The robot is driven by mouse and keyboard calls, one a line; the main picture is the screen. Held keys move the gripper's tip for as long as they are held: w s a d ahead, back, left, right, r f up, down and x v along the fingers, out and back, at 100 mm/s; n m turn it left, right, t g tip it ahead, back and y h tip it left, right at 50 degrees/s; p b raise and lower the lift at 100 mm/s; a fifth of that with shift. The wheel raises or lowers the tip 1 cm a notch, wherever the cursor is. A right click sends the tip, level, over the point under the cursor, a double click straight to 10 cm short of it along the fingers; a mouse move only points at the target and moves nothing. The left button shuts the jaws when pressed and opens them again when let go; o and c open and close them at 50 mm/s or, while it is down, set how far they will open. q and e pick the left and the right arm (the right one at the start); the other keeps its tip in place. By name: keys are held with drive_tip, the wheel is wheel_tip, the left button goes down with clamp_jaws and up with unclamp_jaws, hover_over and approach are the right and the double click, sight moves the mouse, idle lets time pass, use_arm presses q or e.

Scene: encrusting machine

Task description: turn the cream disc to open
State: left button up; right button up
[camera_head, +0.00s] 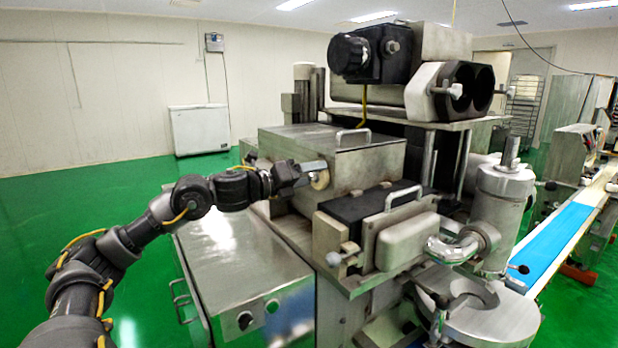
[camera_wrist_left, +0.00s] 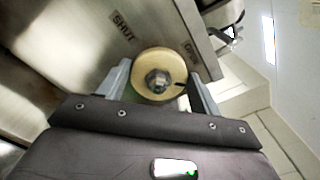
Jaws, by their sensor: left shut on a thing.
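The cream disc (camera_wrist_left: 160,75) is a round knob with a metal nut at its middle, set on a steel panel of the machine. In the left wrist view the word SHUT is on the panel to its upper left and OPEN to its upper right. A small dark mark shows on the disc's right side. My left gripper (camera_wrist_left: 160,88) has one finger on each side of the disc and is shut on it. In the head view the disc (camera_head: 320,180) shows partly, just past my left gripper (camera_head: 313,172). My right gripper is not in view.
The steel machine (camera_head: 340,136) fills the middle, with a handled lid on top and a lower cabinet (camera_head: 225,250) below my left forearm. A blue conveyor belt (camera_head: 555,235) runs at right. Green floor is free at left, before a white chest (camera_head: 200,130).

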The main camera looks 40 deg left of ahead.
use_arm(q)
drive_tip(key=n, duration=0.4)
drive_tip(key=shift+a+f+n, duration=0.1)
drive_tip(key=shift+n, duration=0.3)
drive_tip(key=shift+f+n, duration=0.15)
drive_tip(key=shift+n, duration=2.15)
drive_tip(key=o, duration=1)
drive_tip(key=shift+a+f, duration=0.1)
